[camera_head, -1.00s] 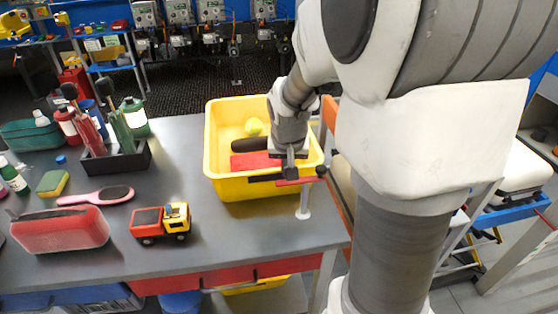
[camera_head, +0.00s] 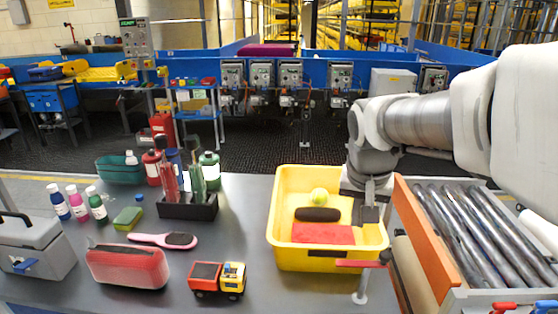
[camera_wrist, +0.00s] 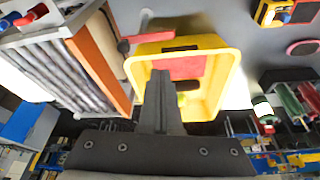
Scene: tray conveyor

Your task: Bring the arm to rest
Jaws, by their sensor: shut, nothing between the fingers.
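My gripper (camera_head: 369,212) is at the right side of the yellow bin (camera_head: 283,235) in the head view, in front of its right wall. In the wrist view my gripper (camera_wrist: 162,78) shows its fingers together, with nothing between them. The yellow bin (camera_wrist: 222,88) lies beyond the fingers there. The bin stands on the grey table and holds a yellow-green ball (camera_head: 319,195), a dark oblong item (camera_head: 317,214) and a red flat item (camera_head: 323,234). My arm reaches in from the right, its forearm about level.
A roller conveyor (camera_head: 478,235) with an orange side board (camera_head: 425,240) is right of the bin. A red lever on a white post (camera_head: 361,285) stands at the bin's front right. A toy truck (camera_head: 218,279), red case (camera_head: 128,267), hairbrush (camera_head: 162,240) and bottles occupy the table's left.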

